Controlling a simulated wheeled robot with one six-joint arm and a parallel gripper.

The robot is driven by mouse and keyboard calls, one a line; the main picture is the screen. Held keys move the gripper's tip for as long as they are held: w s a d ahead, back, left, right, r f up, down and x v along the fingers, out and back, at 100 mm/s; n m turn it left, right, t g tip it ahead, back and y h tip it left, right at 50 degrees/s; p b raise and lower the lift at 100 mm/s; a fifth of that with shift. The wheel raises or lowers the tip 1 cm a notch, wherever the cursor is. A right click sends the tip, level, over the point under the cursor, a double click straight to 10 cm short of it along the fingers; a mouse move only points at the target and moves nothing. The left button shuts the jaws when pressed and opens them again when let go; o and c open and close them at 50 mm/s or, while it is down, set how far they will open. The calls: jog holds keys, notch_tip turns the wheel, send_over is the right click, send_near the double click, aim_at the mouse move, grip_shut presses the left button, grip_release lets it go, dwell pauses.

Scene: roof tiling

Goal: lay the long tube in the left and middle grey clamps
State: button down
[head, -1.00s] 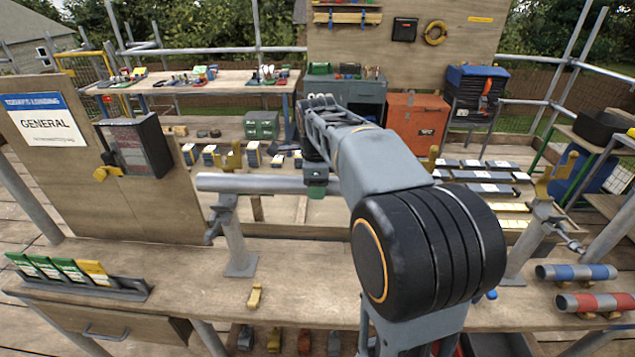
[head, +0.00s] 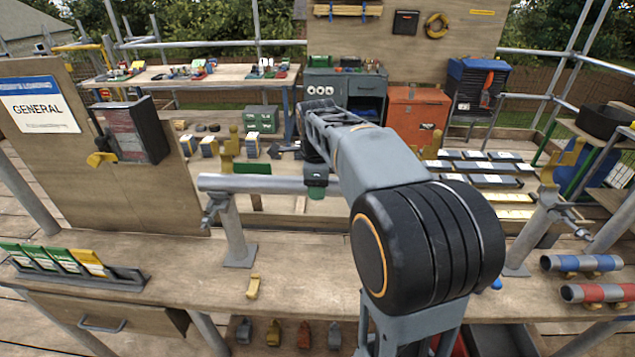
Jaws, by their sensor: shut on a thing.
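The long grey tube (head: 252,184) is level, its left end jutting out past the left clamp. My gripper (head: 316,184) is shut on the tube to the right of that clamp, seen from behind and partly covered by my arm. The left grey clamp (head: 213,207) is on a post at the tube's left part; its gold upper part (head: 231,148) stands up behind the tube. I cannot tell whether the tube touches the clamp. The tube's right end and the middle clamp's post are hidden by my arm; a gold piece (head: 430,148) shows beyond it.
A right post (head: 527,230) carries an open gold clamp (head: 562,162). Blue-banded (head: 583,263) and red-banded (head: 600,293) short tubes lie at the bench's right. A small yellow piece (head: 253,287) and a card rack (head: 120,281) are on the bench (head: 180,265). A notice board (head: 60,170) stands left.

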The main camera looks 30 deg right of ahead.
dwell(0.4)
jog(key=shift+c, duration=1.9)
grip_release()
jog(key=shift+f, duration=0.1)
notch_tip(320, 180, up, 14)
jog(key=s+a+f+p, duration=0.1)
jog(key=s+p, duration=0.1)
jog(key=f+n, duration=0.1)
jog(key=n, duration=0.2)
jog(key=f+n, duration=0.2)
jog(key=n, duration=0.1)
jog(key=f+n, duration=0.2)
jog(key=n, duration=0.2)
jog(key=shift+w+a+t, duration=0.25)
jog(key=shift+w+t, duration=0.05)
jog(key=shift+w, duration=0.05)
jog(key=s+a+f+n+p, duration=0.1)
jog(key=s+a+f+n, duration=0.3)
jog(key=s+n, duration=0.3)
jog(key=s+a+f+n+t+p, duration=0.1)
jog(key=s+a+f+n, duration=0.3)
jog(key=s+f+n, duration=0.2)
jog(key=shift+s+f+n+y, duration=0.4)
jog(key=shift+s+n, duration=0.2)
jog(key=shift+s, duration=0.3)
